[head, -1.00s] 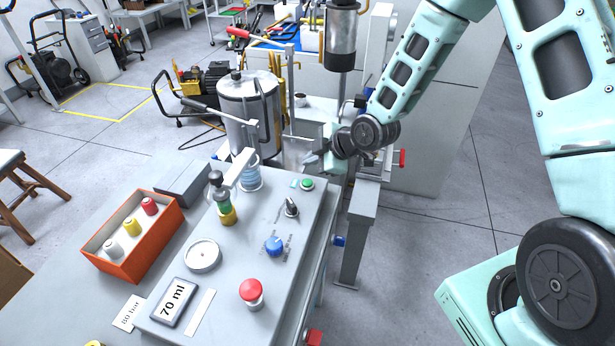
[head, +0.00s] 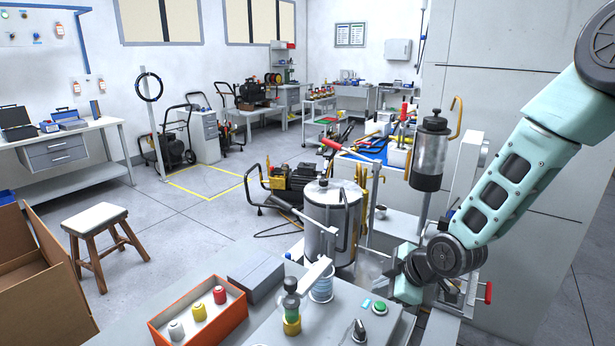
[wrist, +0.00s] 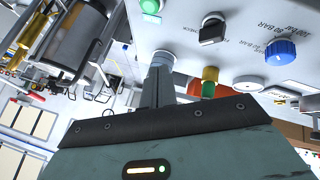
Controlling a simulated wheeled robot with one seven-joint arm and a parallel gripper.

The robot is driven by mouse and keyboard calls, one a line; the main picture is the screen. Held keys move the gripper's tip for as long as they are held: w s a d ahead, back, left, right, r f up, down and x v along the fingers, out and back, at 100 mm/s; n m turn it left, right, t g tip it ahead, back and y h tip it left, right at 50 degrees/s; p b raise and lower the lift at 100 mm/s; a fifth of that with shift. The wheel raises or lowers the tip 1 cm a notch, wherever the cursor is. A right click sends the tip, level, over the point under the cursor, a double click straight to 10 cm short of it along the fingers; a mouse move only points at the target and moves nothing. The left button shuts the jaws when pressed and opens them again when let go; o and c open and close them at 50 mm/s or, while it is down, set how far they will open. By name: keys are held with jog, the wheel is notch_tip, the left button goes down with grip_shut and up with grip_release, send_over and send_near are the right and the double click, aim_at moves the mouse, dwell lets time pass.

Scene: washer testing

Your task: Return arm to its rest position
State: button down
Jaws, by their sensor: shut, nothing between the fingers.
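My gripper (head: 388,272) is at the end of my teal arm, which reaches in from the upper right of the head view. It is beside the control panel (head: 345,325), close to the green button (head: 379,307) and right of the metal tank (head: 331,215). In the wrist view, the closed fingers (wrist: 160,62) point up the picture with nothing held. The panel is upside down there, with the black selector switch (wrist: 212,31) and blue knob (wrist: 280,50) past the fingers. Contact with the panel cannot be told. My gripper body hides part of the panel.
A green and yellow fitting (head: 291,306) stands on the panel. An orange box (head: 237,317) holds white, yellow and red bottles. A tall grey cabinet (head: 500,110) is behind my arm.

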jog(key=s+a+r+m+g+h, duration=0.1)
jog(key=s+r, duration=0.3)
jog(key=s, duration=0.5)
jog(key=s+a+r+m+g+h, duration=0.1)
jog(key=s+a+r+m+g, duration=0.1)
jog(key=s, duration=0.8)
jog(key=s+a+r+m+g+h, duration=0.1)
jog(key=s+r+m+g+h, duration=0.1)
jog(key=s+r, duration=0.5)
jog(key=s+m+g, duration=0.1)
jog(key=s+m, duration=0.1)
jog(key=s, duration=0.1)
jog(key=shift+s+a+r+m, duration=0.2)
jog(key=shift+r+m, duration=0.1)
jog(key=shift+r, duration=0.1)
dwell(2.8)
